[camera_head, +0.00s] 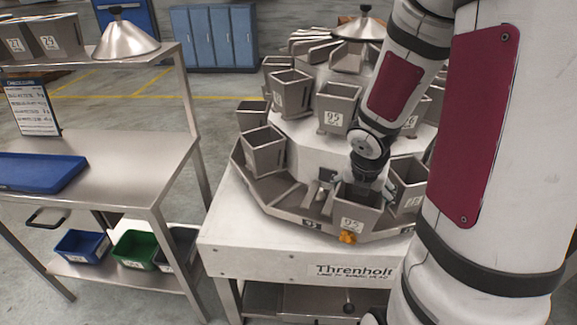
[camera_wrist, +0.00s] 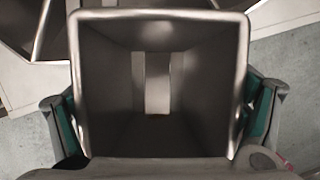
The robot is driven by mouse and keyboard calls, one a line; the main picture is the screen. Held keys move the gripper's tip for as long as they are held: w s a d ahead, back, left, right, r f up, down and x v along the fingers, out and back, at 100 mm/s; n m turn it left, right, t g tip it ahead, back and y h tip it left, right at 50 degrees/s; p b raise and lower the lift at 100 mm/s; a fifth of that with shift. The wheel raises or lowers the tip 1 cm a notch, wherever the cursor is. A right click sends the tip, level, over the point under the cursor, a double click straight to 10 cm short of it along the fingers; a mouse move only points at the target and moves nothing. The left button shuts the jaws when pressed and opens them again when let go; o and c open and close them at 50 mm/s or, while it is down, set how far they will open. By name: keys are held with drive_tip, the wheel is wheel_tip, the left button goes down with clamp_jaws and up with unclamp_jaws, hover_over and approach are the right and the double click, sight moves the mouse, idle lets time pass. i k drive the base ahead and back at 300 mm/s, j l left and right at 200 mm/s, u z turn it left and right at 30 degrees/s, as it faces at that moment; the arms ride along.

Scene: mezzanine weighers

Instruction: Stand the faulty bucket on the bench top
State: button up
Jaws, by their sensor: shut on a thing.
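My gripper (camera_head: 362,187) reaches down to the front of the weigher and is shut on a grey metal bucket (camera_head: 350,216). The bucket carries a label and has an orange piece (camera_head: 348,238) at its lower front. In the wrist view the bucket (camera_wrist: 160,30) is seen from above, open and apparently empty, with a finger on each side. I cannot tell whether it hangs free of the weigher. The bench top (camera_head: 120,160) is at the left; a blue tray (camera_head: 40,174) lies on its left part, and its right part is bare.
The weigher (camera_head: 300,245) carries several other buckets, including one (camera_head: 264,150) left of mine and one (camera_head: 408,185) close on the right. A shelf (camera_head: 150,55) with a metal cone (camera_head: 125,42) stands over the bench's back. Coloured bins (camera_head: 135,249) sit below.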

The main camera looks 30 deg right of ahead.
sight(120, 182)
drive_tip(key=i+j+u, duration=0.2)
drive_tip(key=i+j, duration=0.25)
drive_tip(key=i+j+u, duration=0.2)
drive_tip(key=i+j, duration=0.15)
drive_tip(key=i+j+u, duration=0.2)
drive_tip(key=i, duration=0.4)
